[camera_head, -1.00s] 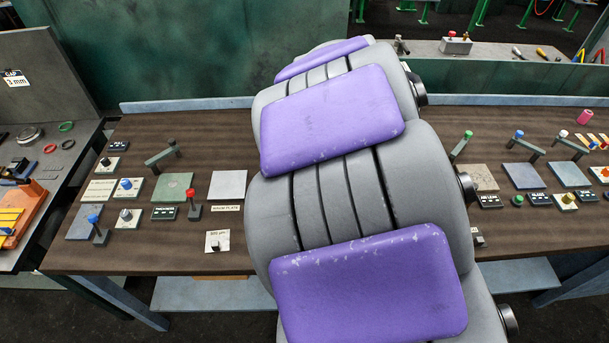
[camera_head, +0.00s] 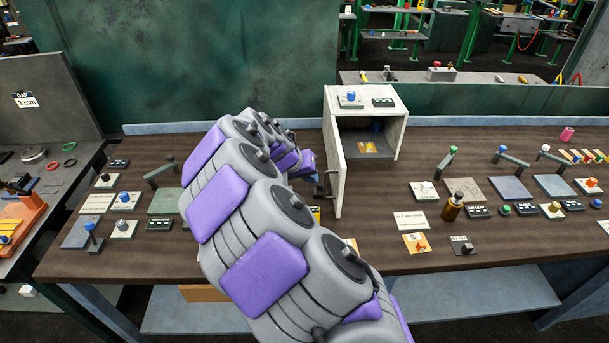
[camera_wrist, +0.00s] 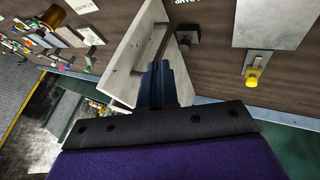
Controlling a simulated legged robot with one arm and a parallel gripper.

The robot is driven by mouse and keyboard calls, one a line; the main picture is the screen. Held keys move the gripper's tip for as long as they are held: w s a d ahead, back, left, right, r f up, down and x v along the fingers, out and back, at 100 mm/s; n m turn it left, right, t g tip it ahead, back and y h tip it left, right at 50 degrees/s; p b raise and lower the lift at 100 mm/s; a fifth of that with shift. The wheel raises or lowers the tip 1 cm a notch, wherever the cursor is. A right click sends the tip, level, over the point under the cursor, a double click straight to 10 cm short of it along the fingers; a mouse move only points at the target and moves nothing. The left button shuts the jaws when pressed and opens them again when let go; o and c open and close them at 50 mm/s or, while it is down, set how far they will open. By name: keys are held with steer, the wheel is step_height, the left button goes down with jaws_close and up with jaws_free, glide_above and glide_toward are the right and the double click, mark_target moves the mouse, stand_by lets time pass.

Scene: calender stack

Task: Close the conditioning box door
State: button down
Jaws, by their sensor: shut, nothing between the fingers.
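The conditioning box (camera_head: 398,128) is a pale box standing on the brown bench, its front open to view. Its white door (camera_head: 336,172) stands open, swung out toward me from the box's left side. A dark handle (camera_head: 323,186) is on the door's left face. My gripper (camera_wrist: 163,68) is shut and empty. In the wrist view its fingers overlap the edge of the door (camera_wrist: 128,75), close to the handle (camera_wrist: 152,48); I cannot tell whether they touch. In the head view the gripper is just left of the door, largely hidden by my arm.
A blue-knobbed piece (camera_head: 350,98) and a dark label sit on the box top. A yellow item (camera_head: 368,148) lies inside. A brown bottle (camera_head: 452,206) and an orange-marked card (camera_head: 416,243) stand right of the door. Small plates and levers crowd both bench sides.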

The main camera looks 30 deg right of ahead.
mark_target(338, 186)
steer(key=shift+s+d+f+b, duration=0.35)
steer(key=shift+d+f, duration=0.2)
steer(key=shift+d, duration=0.4)
steer(key=shift+s+d+f+b, duration=0.3)
steer(key=shift+d+f, duration=0.3)
steer(key=shift+d, duration=0.4)
steer(key=shift+s+d+f+b, duration=0.3)
steer(key=shift+d+f, duration=0.25)
steer(key=shift+d, duration=0.4)
